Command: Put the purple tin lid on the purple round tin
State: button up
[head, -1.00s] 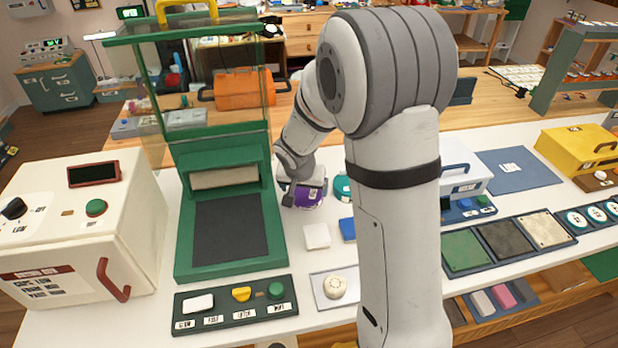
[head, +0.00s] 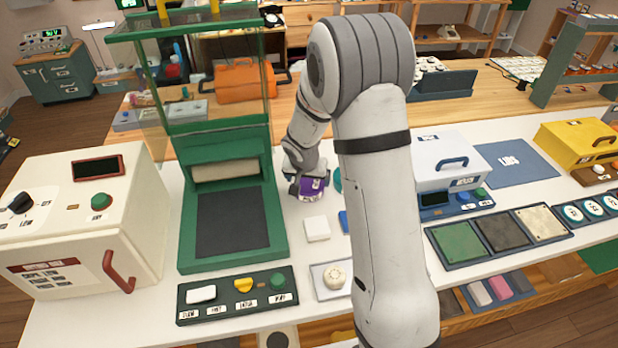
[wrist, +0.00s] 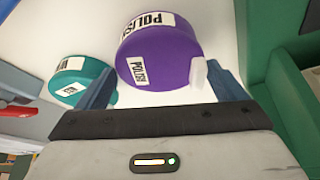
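A purple round tin (head: 314,187) stands on the white tabletop, right of the green press. In the wrist view the purple tin (wrist: 160,60) shows two white POLISH labels and lies between and just beyond my fingertips. My gripper (wrist: 162,72) has its fingers wide apart, one on each side of the purple; no clear grip shows. It also shows in the head view (head: 302,184), right at the tin. A small white tab (wrist: 198,72) sits between the purple and the right finger. I cannot make out the purple lid as a separate piece.
A teal tin (wrist: 82,78) stands close by, left of the purple one in the wrist view. The green press (head: 232,255) is close on the left in the head view. A blue LIDS mat (head: 515,163) is bare at the right. A white square (head: 316,228) lies nearer.

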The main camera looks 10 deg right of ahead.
jog(key=shift+o, duration=0.9)
jog(key=v, duration=0.7)
jog(key=shift+r, duration=0.1)
jog(key=s+r+n, duration=0.1)
jog(key=s+r, duration=0.3)
jog(key=s, duration=0.5)
jog(key=s+d+r+n+g+y, duration=0.1)
jog(key=s+r, duration=0.3)
jog(key=s, duration=0.5)
jog(key=s+d+r+n, duration=0.1)
jog(key=s+r+n, duration=0.1)
jog(key=s+r, duration=0.3)
jog(key=s, duration=0.4)
jog(key=shift+s+y, duration=0.35)
jog(key=shift+y, duration=0.05)
jog(key=shift+d, duration=0.15)
